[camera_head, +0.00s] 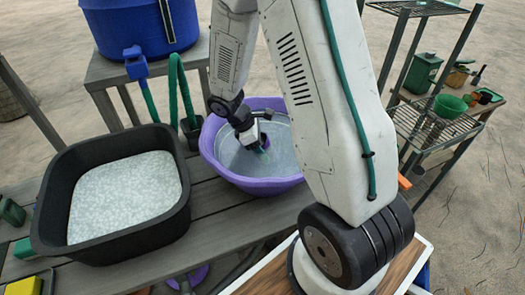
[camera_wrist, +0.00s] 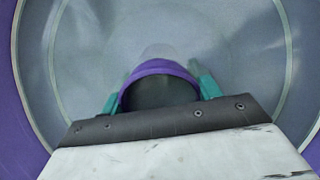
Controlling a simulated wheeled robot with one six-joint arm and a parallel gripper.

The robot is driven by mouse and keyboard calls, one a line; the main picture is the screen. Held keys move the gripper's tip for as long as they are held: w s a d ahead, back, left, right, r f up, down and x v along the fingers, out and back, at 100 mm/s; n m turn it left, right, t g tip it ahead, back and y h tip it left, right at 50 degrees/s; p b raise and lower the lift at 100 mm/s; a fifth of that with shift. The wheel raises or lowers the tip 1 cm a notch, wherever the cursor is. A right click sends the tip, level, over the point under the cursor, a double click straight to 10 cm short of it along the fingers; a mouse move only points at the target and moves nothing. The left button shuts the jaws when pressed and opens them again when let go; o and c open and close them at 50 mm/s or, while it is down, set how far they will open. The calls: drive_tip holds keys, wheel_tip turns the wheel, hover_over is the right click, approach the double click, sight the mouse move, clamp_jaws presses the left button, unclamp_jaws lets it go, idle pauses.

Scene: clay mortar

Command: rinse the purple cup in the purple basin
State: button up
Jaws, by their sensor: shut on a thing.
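The purple basin (camera_head: 268,187) stands on the slatted grey bench and holds greyish water. Its purple wall also shows at the left edge of the wrist view (camera_wrist: 16,125). My gripper (camera_head: 262,148) reaches down inside the basin. In the wrist view, its teal fingers (camera_wrist: 160,92) are shut on the purple cup (camera_wrist: 160,67), one on each side. The cup's purple rim and dark inside face the wrist camera. A pale, blurred shape shows just past the rim. In the head view the cup (camera_head: 266,141) is small and partly hidden by my gripper. How deep it sits is unclear.
A black tub (camera_head: 60,190) of pale material stands left of the basin. A blue barrel (camera_head: 145,25) with a blue-and-green tap or hose stands behind. A yellow block (camera_head: 25,286) lies at the front left.

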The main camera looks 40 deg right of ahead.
wheel_tip(320, 180, up, 18)
drive_tip(key=shift+f, duration=0.15)
idle(1.0)
idle(1.0)
